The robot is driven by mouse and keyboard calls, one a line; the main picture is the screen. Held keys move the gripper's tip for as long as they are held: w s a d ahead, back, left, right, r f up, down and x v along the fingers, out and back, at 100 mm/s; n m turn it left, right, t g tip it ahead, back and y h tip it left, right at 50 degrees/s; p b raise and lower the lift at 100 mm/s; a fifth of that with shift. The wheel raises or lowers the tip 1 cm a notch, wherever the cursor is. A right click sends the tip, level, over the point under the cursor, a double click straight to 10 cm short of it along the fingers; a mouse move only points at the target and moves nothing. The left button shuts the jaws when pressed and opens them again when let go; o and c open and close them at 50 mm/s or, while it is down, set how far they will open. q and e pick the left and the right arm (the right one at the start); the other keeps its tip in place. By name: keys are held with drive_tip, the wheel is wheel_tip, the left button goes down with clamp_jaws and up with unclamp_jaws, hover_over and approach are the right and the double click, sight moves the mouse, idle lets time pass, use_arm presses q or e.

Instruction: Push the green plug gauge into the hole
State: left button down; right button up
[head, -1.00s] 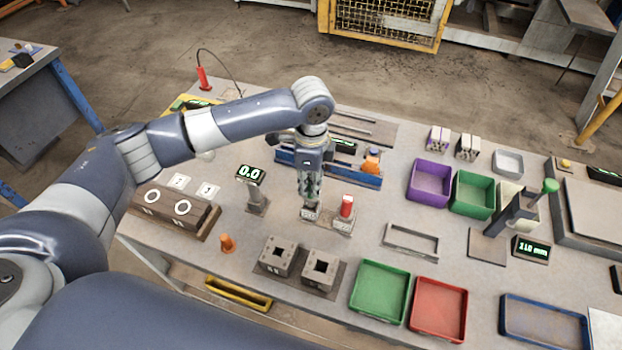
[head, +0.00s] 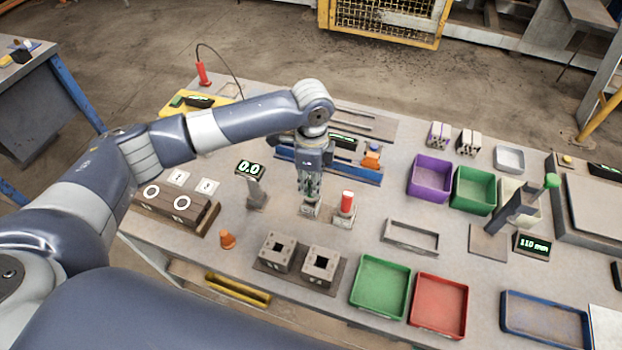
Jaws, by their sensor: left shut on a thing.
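My left gripper (head: 309,198) points straight down over the middle of the table and is shut on a plug gauge. The fingers hide its handle, so its green colour does not show; a small grey block (head: 309,210) shows just below the fingertips. A red-topped plug gauge (head: 347,202) stands upright close to its right. Two grey hollow bricks, the left one (head: 270,262) and the right one (head: 315,276), sit on a dark base nearer the front edge, each with a dark square hole in its top. The gripper is behind them, not over either hole. My right gripper is not in view.
Green (head: 379,288) and red (head: 439,306) trays lie right of the bricks. A small orange cone (head: 227,240) stands to their left. A 0.0 display (head: 249,169) on a post stands left of the gripper. A grey rectangular frame (head: 411,237) lies to the right.

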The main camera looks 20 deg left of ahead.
use_arm(q)
drive_tip(key=shift+f, duration=0.65)
idle(0.3)
drive_tip(key=c, duration=1.4)
unclamp_jaws()
drive_tip(key=shift+o, duration=0.2)
wheel_tip(320, 180, up, 12)
drive_tip(key=shift+f, duration=0.1)
